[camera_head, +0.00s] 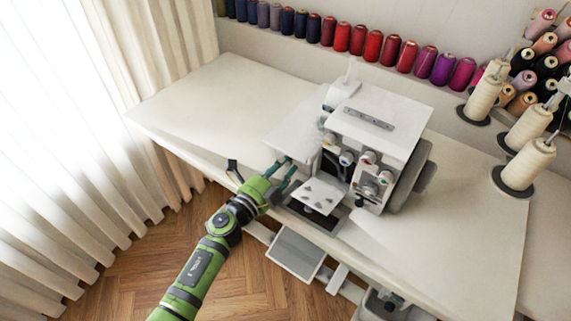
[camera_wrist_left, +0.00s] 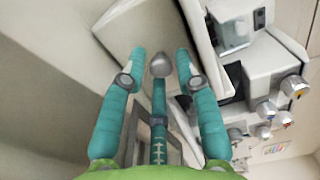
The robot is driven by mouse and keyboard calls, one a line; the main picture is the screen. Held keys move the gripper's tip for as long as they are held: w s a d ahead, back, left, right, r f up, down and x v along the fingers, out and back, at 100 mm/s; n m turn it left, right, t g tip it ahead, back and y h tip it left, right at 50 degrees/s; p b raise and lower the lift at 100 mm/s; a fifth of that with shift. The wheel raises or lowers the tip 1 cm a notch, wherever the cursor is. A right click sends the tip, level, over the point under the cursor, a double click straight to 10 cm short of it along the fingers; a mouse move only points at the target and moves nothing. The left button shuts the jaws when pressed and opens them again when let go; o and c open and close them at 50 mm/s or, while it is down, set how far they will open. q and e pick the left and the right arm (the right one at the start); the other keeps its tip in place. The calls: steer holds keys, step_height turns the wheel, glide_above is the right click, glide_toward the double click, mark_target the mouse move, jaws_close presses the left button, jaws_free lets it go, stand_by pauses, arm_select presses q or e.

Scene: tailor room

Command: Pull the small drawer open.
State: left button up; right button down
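My left gripper (camera_head: 284,170) is at the front edge of the white table, just left of the sewing machine (camera_head: 375,135). In the left wrist view its teal fingers (camera_wrist_left: 160,60) are apart. A rounded grey knob-like piece (camera_wrist_left: 161,65) shows between the fingertips. I cannot tell whether it belongs to a drawer or whether the fingers touch it. I cannot clearly make out the small drawer in either view; the gripper and the machine may hide it. My right gripper is not in view.
The white table (camera_head: 200,95) is clear on the left and right of the machine. A dark bent piece (camera_head: 234,171) sticks out at its front edge. A grey plate (camera_head: 296,252) is below. Thread cones (camera_head: 528,165) stand at right; curtains (camera_head: 60,130) hang at left.

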arm_select(q)
steer(key=shift+w+d, duration=0.15)
steer(key=shift+w, duration=0.1)
jaws_close()
steer(key=p+v, duration=0.2)
steer(key=v, duration=1.2)
steer(key=shift+s, duration=0.2)
jaws_free()
steer(key=shift+r, duration=0.1)
